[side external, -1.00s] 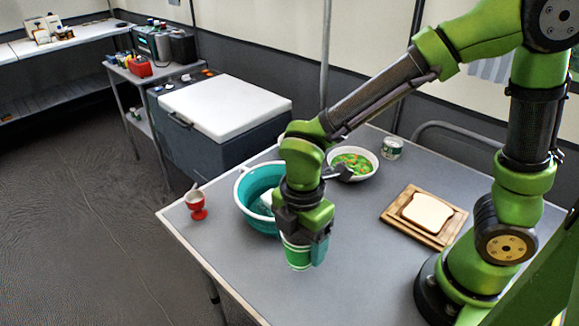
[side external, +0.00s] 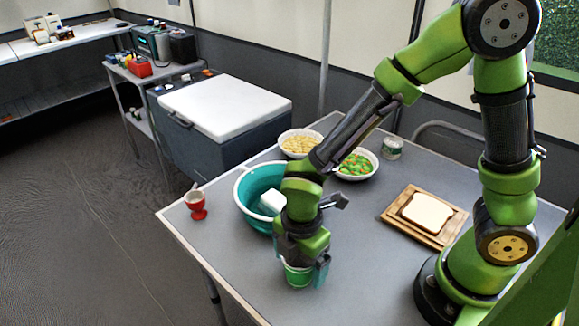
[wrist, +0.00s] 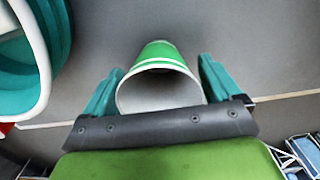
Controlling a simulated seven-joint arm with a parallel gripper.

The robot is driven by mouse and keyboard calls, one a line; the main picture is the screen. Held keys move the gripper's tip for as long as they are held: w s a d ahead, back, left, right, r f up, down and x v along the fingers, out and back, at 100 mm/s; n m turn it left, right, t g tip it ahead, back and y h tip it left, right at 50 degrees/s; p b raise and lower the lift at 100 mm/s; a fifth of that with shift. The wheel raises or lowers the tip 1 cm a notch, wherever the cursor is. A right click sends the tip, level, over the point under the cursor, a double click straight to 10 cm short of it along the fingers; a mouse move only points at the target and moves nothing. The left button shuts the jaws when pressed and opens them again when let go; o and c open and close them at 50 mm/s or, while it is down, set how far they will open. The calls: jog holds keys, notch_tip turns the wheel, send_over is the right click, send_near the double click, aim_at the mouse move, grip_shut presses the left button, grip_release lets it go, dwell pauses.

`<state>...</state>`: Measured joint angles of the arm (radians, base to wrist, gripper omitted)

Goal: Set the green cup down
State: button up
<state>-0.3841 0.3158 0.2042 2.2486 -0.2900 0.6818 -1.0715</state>
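The green cup (side external: 298,276), with a white rim and band, stands upright at the table's near left part and appears to rest on the tabletop. In the wrist view the cup (wrist: 158,53) shows its wide, empty mouth towards me. My gripper (side external: 301,272) is directly above and around the cup. In the wrist view the teal fingers of my gripper (wrist: 160,68) are spread on either side of the cup, with narrow gaps beside its tapering wall, so it looks open. The gripper hides part of the cup's rim in the side view.
Two food bowls (side external: 299,155) and a can (side external: 392,147) are at the back. A bread board (side external: 396,219) lies right. The table edge is near.

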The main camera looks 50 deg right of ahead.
jog(key=shift+o, duration=0.5)
notch_tip(320, 180, up, 12)
jog(key=s+d+r+m+t+y, duration=0.1)
jog(key=d+r+m+t, duration=0.2)
jog(key=d+m, duration=0.4)
jog(key=s+d+r+m+t+y, duration=0.1)
jog(key=d+r+m+t, duration=0.3)
jog(key=m, duration=1.1)
notch_tip(320, 180, up, 3)
jog(key=s+d, duration=0.1)
jog(key=d, duration=0.1)
jog(key=shift+d+f, duration=0.2)
jog(key=shift+d, duration=0.2)
